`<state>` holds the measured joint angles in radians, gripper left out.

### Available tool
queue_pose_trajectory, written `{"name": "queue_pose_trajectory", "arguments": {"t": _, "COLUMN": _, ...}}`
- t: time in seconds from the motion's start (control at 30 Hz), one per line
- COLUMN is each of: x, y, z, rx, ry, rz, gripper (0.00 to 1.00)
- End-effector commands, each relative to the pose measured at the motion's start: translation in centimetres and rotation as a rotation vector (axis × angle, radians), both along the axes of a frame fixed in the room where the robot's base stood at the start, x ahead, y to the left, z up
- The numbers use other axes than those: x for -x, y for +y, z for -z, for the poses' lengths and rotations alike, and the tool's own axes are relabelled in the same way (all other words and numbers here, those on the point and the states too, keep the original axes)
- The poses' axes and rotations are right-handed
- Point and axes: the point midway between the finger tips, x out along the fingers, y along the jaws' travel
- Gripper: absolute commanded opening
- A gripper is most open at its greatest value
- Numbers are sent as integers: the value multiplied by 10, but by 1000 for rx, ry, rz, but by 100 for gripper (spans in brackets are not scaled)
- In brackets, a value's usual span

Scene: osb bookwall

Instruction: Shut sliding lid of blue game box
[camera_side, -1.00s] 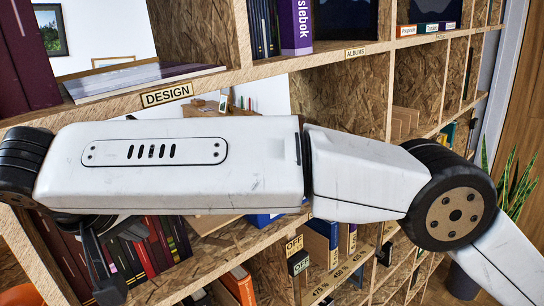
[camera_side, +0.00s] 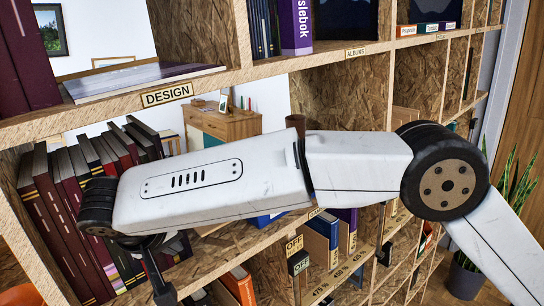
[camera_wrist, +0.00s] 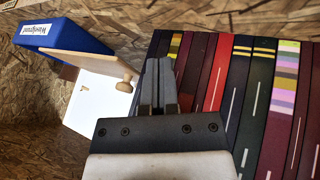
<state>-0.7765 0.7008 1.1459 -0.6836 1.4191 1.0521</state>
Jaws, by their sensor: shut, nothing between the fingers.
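The blue game box (camera_wrist: 62,36) is at the upper left in the wrist view, with a white label on its side. Its wooden lid (camera_wrist: 92,66) carries a round knob (camera_wrist: 124,86) and stands out from the blue body. A pale white surface (camera_wrist: 95,108) shows below the lid. In the side view only a small blue patch (camera_side: 266,220) shows below my arm, probably the box. My gripper (camera_wrist: 159,65) is shut and empty, to the right of the knob and apart from it in the picture. It is partly visible at the lower left of the side view (camera_side: 163,296).
A row of upright books (camera_wrist: 235,85) fills the right of the wrist view, close beside my fingers. The same row (camera_side: 65,200) shows at the left of the side view. Shelf boards and dividers (camera_side: 340,95) of chipboard surround the compartment.

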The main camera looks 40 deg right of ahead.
Motion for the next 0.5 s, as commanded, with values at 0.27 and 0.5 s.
{"name": "queue_pose_trajectory", "arguments": {"t": 0.27, "x": 0, "y": -24, "z": -5, "rx": -3, "ry": -1, "rz": -1, "gripper": 0}}
{"name": "queue_pose_trajectory", "arguments": {"t": 0.5, "x": 1, "y": -31, "z": -5, "rx": -2, "ry": -1, "rz": -2, "gripper": 0}}
